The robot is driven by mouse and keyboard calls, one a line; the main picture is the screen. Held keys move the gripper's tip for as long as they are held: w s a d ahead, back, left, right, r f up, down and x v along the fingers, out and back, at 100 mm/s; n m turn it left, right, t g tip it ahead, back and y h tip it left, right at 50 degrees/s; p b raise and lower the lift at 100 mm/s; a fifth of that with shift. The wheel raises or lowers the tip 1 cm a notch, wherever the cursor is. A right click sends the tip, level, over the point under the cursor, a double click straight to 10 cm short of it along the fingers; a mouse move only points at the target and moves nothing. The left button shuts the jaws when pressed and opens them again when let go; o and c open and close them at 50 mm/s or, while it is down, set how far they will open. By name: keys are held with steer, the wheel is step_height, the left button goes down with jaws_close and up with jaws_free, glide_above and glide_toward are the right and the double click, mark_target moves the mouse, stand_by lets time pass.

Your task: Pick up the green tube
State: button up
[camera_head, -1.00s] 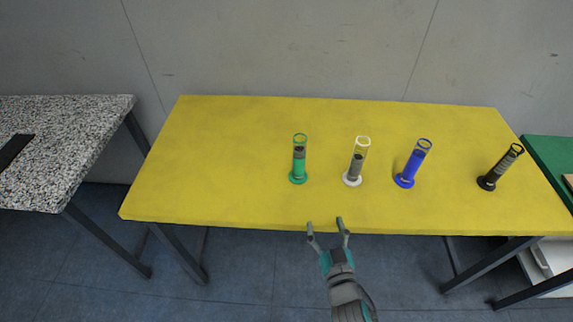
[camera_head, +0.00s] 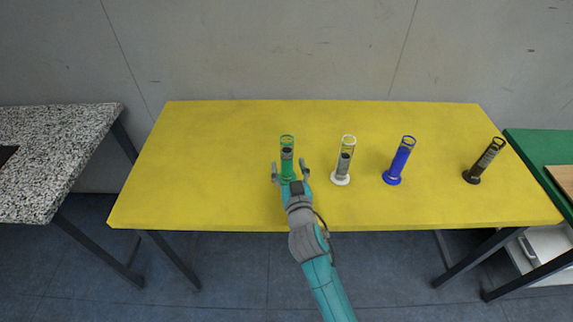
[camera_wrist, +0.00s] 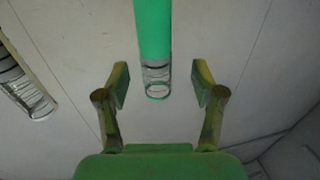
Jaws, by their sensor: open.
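The green tube (camera_head: 287,158) stands upright on the yellow table (camera_head: 220,150), left of the other tubes. Its lower part is partly hidden by my gripper in the head view. In the wrist view the green tube (camera_wrist: 154,45) shows between and just beyond the fingers. My gripper (camera_head: 290,169) is open, with one finger on each side of the tube. It also shows in the wrist view (camera_wrist: 161,88), with a gap between each finger and the tube.
A white tube (camera_head: 344,160) stands close to the right of my gripper. A blue tube (camera_head: 399,160) and a black tube (camera_head: 484,161) stand farther right. The left part of the yellow table is clear. A speckled table (camera_head: 55,150) stands at left, a green table (camera_head: 540,150) at right.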

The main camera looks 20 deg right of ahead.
mark_target(288, 159)
steer(key=shift+w+d, duration=0.2)
steer(key=shift+w, duration=0.65)
steer(key=shift+w+d, duration=0.2)
steer(key=shift+w, duration=0.7)
steer(key=shift+w+d, duration=0.2)
steer(key=shift+w, duration=0.65)
jaws_close()
